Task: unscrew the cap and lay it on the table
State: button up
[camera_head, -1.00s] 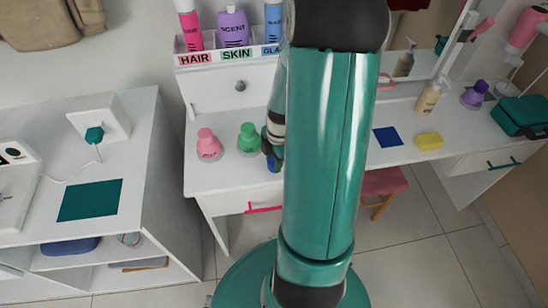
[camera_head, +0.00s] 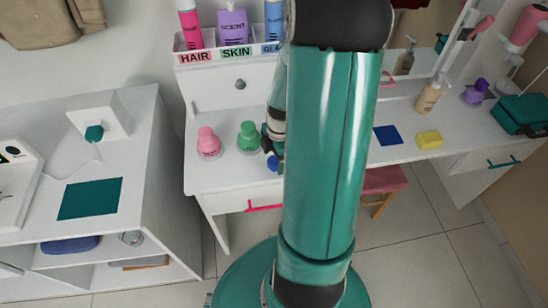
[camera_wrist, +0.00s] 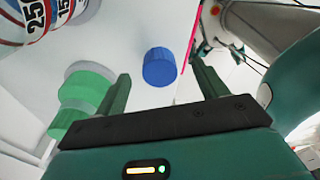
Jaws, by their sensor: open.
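A small blue cap (camera_wrist: 160,66) shows as a short cylinder on a white surface in the wrist view, ahead of and between my fingers. My gripper (camera_wrist: 162,82) is open, with a finger on each side and clear space around the cap. In the head view the blue cap (camera_head: 273,163) is near the front edge of the white table (camera_head: 225,178), just below my gripper (camera_head: 272,151). My arm hides part of the table there. A green bottle (camera_head: 249,137) stands just left of my gripper; its green body (camera_wrist: 84,92) also shows in the wrist view.
A pink bottle (camera_head: 208,143) stands left of the green one. A rack of labelled bottles (camera_head: 205,58) is at the back. A blue square (camera_head: 387,136) and yellow block (camera_head: 429,139) lie right of my arm. A striped, numbered cylinder (camera_wrist: 42,18) is at the wrist view's upper left.

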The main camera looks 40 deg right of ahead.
jog(key=shift+s+d+r, duration=0.1)
jog(key=shift+d+r, duration=0.05)
jog(key=shift+r, duration=1.05)
jog(key=shift+w+d+r, duration=0.1)
jog(key=shift+d+r, duration=0.05)
jog(key=shift+r, duration=1.1)
jog(key=shift+s+d+r, duration=0.1)
jog(key=shift+d+r, duration=0.05)
jog(key=shift+r, duration=1.05)
jog(key=shift+a+r, duration=0.2)
jog(key=w+a+r+m+t+h, duration=0.2)
jog(key=a+r+m, duration=0.5)
jog(key=a+r, duration=0.55)
jog(key=s+a+r+m+t, duration=0.3)
jog(key=s+a+r+m, duration=0.3)
jog(key=a, duration=0.5)
notch_tip(320, 180, up, 2)
jog(key=shift+s+r+m+y, duration=0.1)
jog(key=shift+s+m+y, duration=0.2)
jog(key=shift+m, duration=0.6)
